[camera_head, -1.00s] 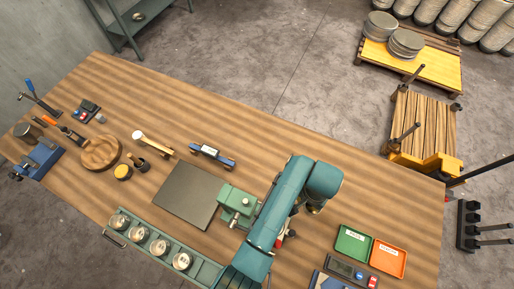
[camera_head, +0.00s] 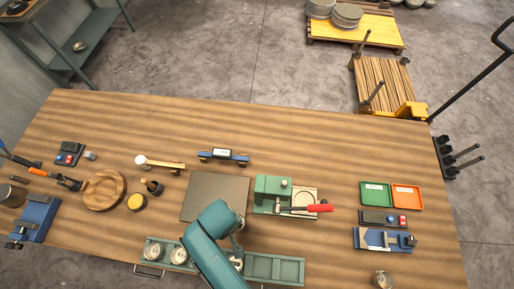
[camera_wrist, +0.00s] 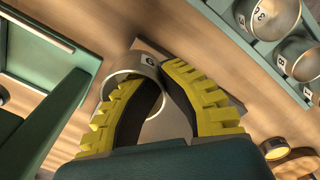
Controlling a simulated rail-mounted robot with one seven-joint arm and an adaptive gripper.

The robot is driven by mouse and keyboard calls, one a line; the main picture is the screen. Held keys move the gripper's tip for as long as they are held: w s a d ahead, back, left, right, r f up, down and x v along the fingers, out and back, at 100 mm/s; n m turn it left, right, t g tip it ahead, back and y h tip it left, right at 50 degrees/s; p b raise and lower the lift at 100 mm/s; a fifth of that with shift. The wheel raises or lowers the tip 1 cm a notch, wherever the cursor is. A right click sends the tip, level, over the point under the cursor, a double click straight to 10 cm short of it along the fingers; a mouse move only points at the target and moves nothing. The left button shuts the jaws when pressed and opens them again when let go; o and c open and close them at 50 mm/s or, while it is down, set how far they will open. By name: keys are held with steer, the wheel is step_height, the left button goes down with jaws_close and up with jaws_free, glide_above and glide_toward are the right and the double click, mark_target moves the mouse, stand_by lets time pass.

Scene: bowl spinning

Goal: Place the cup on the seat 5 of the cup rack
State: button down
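My gripper (camera_wrist: 162,72) shows in the wrist view with its yellow fingers nearly together at the tips, pinching the wall of a metal cup (camera_wrist: 118,84). The cup has a white label that looks like "6" or "G". In the head view the gripper is mostly hidden by my arm. The green cup rack (camera_head: 283,268) lies along the table's front edge. Two cups (camera_head: 154,252) (camera_head: 179,256) sit at its left end, and its right part looks empty. A metal shape (camera_head: 237,263) beside my arm is unclear. Labelled cups (camera_wrist: 262,14) in the rack show in the wrist view.
A grey plate (camera_head: 205,188) lies behind the rack. A green fixture (camera_head: 271,188) with a red handle stands to its right. Another cup (camera_head: 381,279) stands at the front right. Green (camera_head: 377,194) and orange trays (camera_head: 407,196) lie farther back. The back of the table is clear.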

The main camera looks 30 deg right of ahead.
mark_target(260, 275)
steer(key=s+n, duration=0.1)
steer(key=s, duration=0.3)
steer(key=s+n, duration=0.1)
steer(key=s, duration=0.3)
steer(key=shift+s+d+r, duration=0.1)
steer(key=shift+s, duration=0.2)
steer(key=s+d+r+n+p, duration=0.1)
steer(key=s+r+n+p, duration=0.35)
steer(key=s, duration=0.45)
steer(key=shift+m, duration=0.45)
step_height(260, 275, down, 11)
steer(key=shift+w+r+b, duration=0.1)
steer(key=shift+b, duration=0.3)
steer(key=shift+f, duration=0.25)
steer(key=c, duration=1.2)
jaws_free()
steer(key=shift+c, duration=0.2)
